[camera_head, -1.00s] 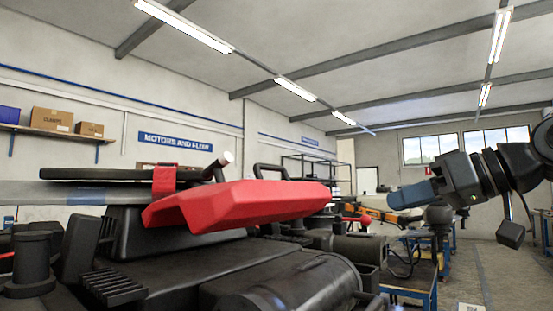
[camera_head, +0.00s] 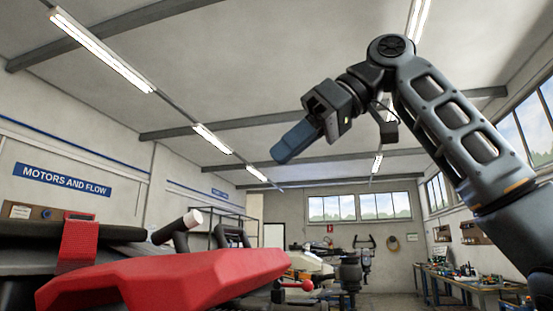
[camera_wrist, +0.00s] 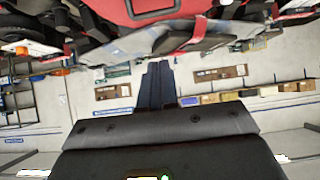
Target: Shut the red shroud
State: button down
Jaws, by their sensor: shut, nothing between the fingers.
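The red shroud (camera_head: 165,280) is a long angular cover on the dark drone body, at the lower left of the head view. Its lower part is cut off by the picture edge, and I cannot tell how far open it stands. My gripper (camera_head: 283,154) is shut and empty. It hangs in the air above and to the right of the shroud, apart from it, with blue-grey fingers pointing down and left. In the wrist view the shut fingers (camera_wrist: 157,82) point toward the drone, where a red part (camera_wrist: 142,10) shows at the top edge.
A red strap-like part (camera_head: 78,243) and a dark tube with a white end (camera_head: 178,229) stand on the drone behind the shroud. A workbench (camera_head: 465,285) with small items stands at the far right. The air around my gripper is clear.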

jog(key=p+x, duration=0.1)
jog(key=x, duration=0.7)
jog(key=shift+f+p, duration=0.15)
jog(key=shift+p, duration=0.15)
notch_tip(320, 180, down, 2)
jog(key=shift+f, duration=0.15)
jog(key=shift+a+f+p, duration=0.2)
jog(key=shift+f+p, duration=0.1)
jog(key=shift+f, duration=0.35)
jog(key=shift+f, duration=0.1)
jog(key=f+y+b, duration=0.1)
jog(key=f+b, duration=0.2)
jog(key=d+f+t+y+b, duration=0.1)
jog(key=f+b, duration=0.3)
jog(key=s+d+f+y+b, duration=0.1)
jog(key=f+y+b, duration=0.1)
jog(key=f+b, duration=0.1)
jog(key=shift+d+f+t+b, duration=0.2)
jog(key=shift+f+t+b, duration=0.15)
jog(key=shift+f, duration=0.25)
jog(key=shift+d+f+y+b, duration=0.1)
jog(key=shift+f+y+b, duration=0.4)
jog(key=shift+f+b, duration=0.1)
jog(key=shift+r, duration=0.1)
